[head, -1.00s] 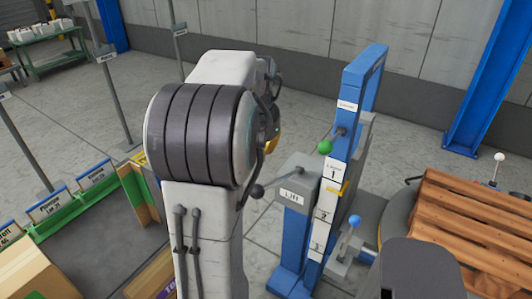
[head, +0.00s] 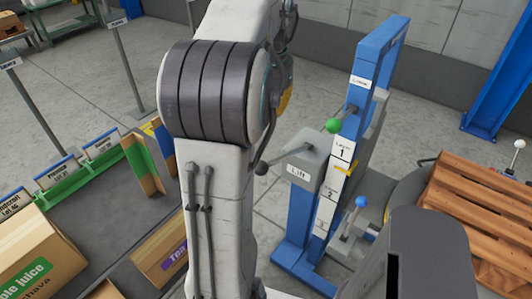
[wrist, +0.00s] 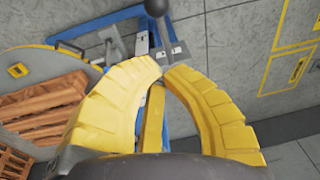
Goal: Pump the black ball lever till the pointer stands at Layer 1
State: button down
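The black ball lever (head: 261,168) sticks out left from the grey Lift box (head: 305,150). In the wrist view, the black ball (wrist: 156,7) is at the top edge, beyond my fingertips and apart from them. The yellow pointer (head: 343,170) on the blue post (head: 352,120) stands just below the Layer 1 card (head: 342,150), above the 2 card (head: 329,193). My gripper (wrist: 164,69) has its yellow fingertips almost together, with nothing seen between them. In the head view my arm hides most of the gripper.
A green ball knob (head: 333,126) and a blue ball knob (head: 361,202) are close to the post. A wooden pallet (head: 480,215) lies at the right. Cartons (head: 40,262) stand on the dark table at the left. Grey floor is open behind.

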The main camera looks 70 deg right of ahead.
send_over(269, 165)
notch_tip(269, 165, down, 11)
jog(key=shift+d+f, duration=0.1)
jog(key=shift+f, duration=0.1)
jog(key=shift+w+a+f, duration=0.15)
jog(key=shift+a+f, duration=0.05)
jog(key=shift+f, duration=0.35)
jog(key=shift+w+a+f, duration=0.15)
jog(key=shift+a+f, duration=0.05)
jog(key=shift+f, duration=0.35)
